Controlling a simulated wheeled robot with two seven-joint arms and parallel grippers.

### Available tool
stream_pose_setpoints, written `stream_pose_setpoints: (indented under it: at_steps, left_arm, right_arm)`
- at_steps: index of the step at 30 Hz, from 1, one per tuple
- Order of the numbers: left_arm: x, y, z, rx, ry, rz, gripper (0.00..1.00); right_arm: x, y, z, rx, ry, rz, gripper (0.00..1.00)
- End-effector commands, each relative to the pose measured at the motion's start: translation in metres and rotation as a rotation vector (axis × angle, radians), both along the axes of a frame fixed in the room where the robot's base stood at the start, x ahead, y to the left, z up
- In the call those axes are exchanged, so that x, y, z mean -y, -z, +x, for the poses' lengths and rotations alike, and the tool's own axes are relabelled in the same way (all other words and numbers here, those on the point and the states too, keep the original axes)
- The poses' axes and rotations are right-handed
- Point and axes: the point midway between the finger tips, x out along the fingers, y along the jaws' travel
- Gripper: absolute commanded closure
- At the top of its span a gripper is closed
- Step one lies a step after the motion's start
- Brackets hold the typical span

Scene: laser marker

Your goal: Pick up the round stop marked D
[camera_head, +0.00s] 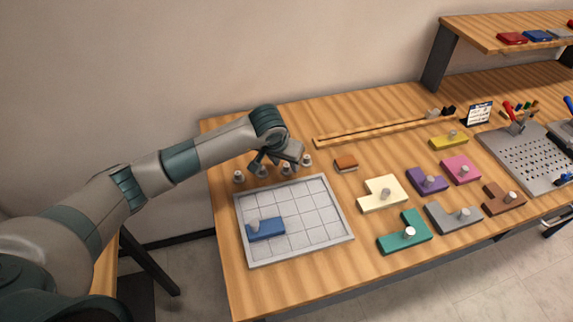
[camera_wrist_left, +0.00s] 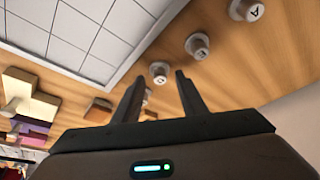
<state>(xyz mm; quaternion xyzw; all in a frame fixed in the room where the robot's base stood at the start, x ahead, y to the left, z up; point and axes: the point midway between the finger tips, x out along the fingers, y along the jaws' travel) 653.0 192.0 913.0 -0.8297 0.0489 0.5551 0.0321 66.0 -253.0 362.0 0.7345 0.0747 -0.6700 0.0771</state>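Several small pale round stops stand in a row behind the grey gridded tray (camera_head: 341,238). In the head view they are a far-left stop (camera_head: 239,177), a second stop (camera_head: 262,172), a third stop (camera_head: 286,169) and a right-hand stop (camera_head: 307,160). My left gripper (camera_head: 262,160) is above the row, open and empty. The left wrist view shows its spread fingers (camera_wrist_left: 160,76), with one stop (camera_wrist_left: 159,67) just beyond the tips. Another stop (camera_wrist_left: 148,94) is partly hidden between the fingers. My right gripper is not in view.
A blue piece (camera_head: 266,229) lies in the tray. An orange-brown block (camera_head: 346,163) sits right of the stops. Cream (camera_head: 378,197), teal (camera_head: 395,242) and other knobbed pieces cover the table's middle and right. A wooden rail (camera_head: 380,129) lies behind.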

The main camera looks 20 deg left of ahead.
Motion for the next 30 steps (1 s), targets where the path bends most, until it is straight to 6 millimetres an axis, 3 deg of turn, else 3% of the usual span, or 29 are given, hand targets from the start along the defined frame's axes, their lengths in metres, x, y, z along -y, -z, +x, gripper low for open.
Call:
stream_pose_setpoints:
  at_steps: [17, 18, 23, 30]
  left_arm:
    - [0.0000, 0.0080, 0.0034, 0.001, 0.001, 0.001, 0.62]
    - [0.0000, 0.0080, 0.0034, 0.001, 0.001, 0.001, 0.64]
    - [0.0000, 0.0079, 0.0034, 0.001, 0.000, 0.001, 1.00]
    - [0.0000, 0.0077, 0.0035, 0.002, 0.000, 0.001, 1.00]
  right_arm:
    - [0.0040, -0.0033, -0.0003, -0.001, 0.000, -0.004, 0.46]
    - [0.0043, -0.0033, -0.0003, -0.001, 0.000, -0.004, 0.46]
    - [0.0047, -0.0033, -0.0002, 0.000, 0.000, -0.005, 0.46]
    - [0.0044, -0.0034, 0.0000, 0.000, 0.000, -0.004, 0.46]
